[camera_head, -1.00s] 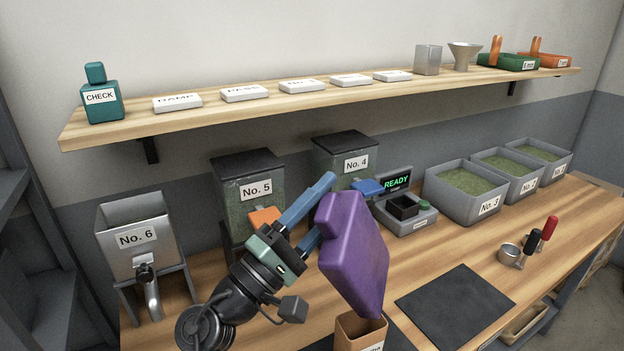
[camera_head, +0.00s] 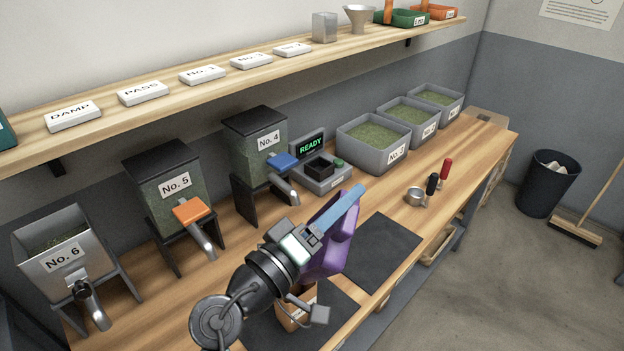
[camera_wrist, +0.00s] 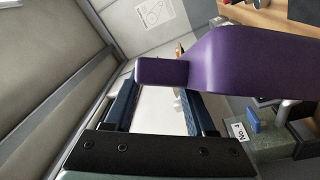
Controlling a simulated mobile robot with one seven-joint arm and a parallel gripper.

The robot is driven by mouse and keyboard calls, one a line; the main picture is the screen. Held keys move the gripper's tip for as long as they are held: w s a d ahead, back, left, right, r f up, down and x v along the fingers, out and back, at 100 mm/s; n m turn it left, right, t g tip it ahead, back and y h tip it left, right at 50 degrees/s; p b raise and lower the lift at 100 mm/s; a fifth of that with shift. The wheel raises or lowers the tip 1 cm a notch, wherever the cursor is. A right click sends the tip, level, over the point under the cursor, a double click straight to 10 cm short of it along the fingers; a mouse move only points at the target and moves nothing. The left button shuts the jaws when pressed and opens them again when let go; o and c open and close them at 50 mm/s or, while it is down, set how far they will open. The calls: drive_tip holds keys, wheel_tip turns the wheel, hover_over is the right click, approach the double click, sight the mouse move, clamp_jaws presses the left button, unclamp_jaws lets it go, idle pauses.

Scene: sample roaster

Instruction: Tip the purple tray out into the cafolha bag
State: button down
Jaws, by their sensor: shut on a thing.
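The purple tray (camera_head: 326,255) is tilted steeply in the head view, its lower end close above the cafolha bag. My gripper (camera_head: 340,208) has its blue fingers shut on the tray's upper end. In the wrist view, the tray (camera_wrist: 245,65) reaches right from a block-like end between the fingertips (camera_wrist: 161,73). The brown cafolha bag (camera_head: 292,318) stands upright on a dark mat, partly hidden by my wrist and the tray. I cannot see inside the tray or the bag, nor tell whether they touch.
Dispensers No. 6 (camera_head: 65,262), No. 5 (camera_head: 165,190) and No. 4 (camera_head: 252,150) stand behind my arm. A scale (camera_head: 322,172) reads READY. A bare dark mat (camera_head: 378,255) lies right of the tray. A metal scoop (camera_head: 414,196) lies beyond it. Open bins (camera_head: 372,150) stand farther back.

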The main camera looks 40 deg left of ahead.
drive_tip(key=shift+w+d+r+m+g+p, duration=0.2)
drive_tip(key=shift+w+d+r+m+p, duration=0.15)
drive_tip(key=shift+d+p, duration=0.25)
drive_tip(key=shift+w+d+r+m+g+p, duration=0.1)
drive_tip(key=shift+w+d+m+g+p, duration=0.15)
drive_tip(key=shift+w+d+p, duration=0.25)
drive_tip(key=w+d+f+m+g+y+p, duration=0.1)
drive_tip(key=w+d+f+m+g+p, duration=0.2)
drive_tip(key=f, duration=0.6)
drive_tip(key=w+d+f+m+g+y+p, duration=0.1)
drive_tip(key=w+d+f+m+g+p, duration=0.2)
drive_tip(key=f, duration=0.6)
drive_tip(key=d+m, duration=0.2)
drive_tip(key=d, duration=0.1)
drive_tip(key=shift+w+d+f+y+p, duration=0.2)
drive_tip(key=shift+y+p, duration=0.1)
drive_tip(key=shift+y, duration=0.1)
drive_tip(key=shift+g, duration=0.25)
